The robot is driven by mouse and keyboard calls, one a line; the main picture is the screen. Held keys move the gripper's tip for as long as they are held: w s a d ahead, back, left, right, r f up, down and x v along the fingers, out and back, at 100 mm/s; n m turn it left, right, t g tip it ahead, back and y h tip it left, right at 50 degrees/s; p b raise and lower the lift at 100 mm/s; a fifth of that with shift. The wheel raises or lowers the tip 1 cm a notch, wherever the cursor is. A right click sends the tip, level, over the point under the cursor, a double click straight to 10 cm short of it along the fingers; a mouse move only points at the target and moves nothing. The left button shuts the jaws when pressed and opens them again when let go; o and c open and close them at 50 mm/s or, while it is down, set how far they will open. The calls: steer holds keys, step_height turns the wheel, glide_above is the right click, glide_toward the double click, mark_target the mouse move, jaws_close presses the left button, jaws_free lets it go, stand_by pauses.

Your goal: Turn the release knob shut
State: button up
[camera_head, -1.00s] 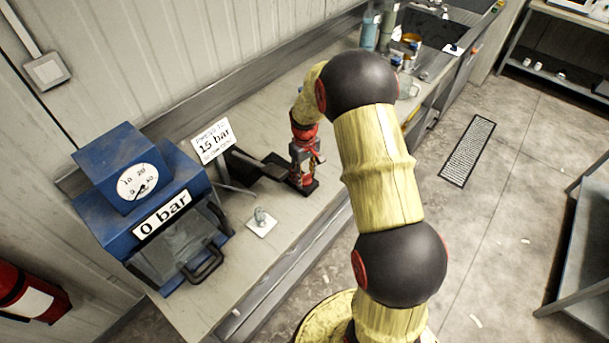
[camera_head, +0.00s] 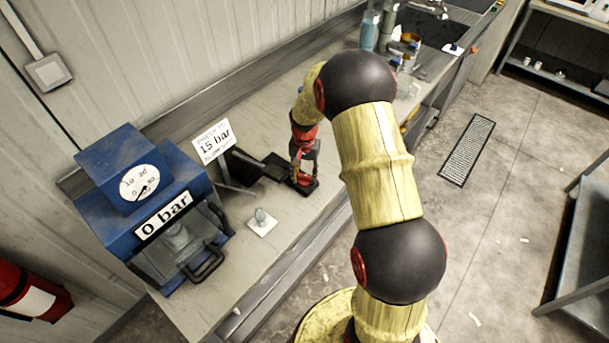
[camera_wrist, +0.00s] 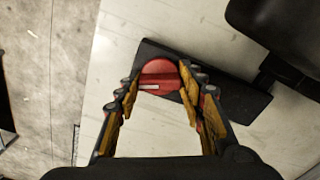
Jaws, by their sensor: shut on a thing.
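The red round release knob (camera_wrist: 160,77) with a pale line mark sits over a black base plate in the wrist view. The pale mark lies nearly level across the picture. My gripper (camera_wrist: 161,84) has its fingers on both sides of the knob and is shut on it. In the head view my gripper (camera_head: 303,167) points down at the black base (camera_head: 303,187) on the bench, and mostly hides the knob. The blue press (camera_head: 133,215) at the left has a round gauge (camera_head: 139,182) and a display reading 0 bar (camera_head: 163,215).
A small grey piece on a white card (camera_head: 262,222) lies between the press and my gripper. Bottles (camera_head: 371,30) stand near the sink. A fire extinguisher (camera_head: 30,290) hangs at lower left.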

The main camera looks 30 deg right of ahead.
mark_target(304, 175)
steer(key=m, duration=0.4)
steer(key=shift+m, duration=0.3)
stand_by(0.4)
steer(key=o, duration=1.2)
steer(key=shift+r, duration=0.1)
steer(key=shift+r, duration=5.85)
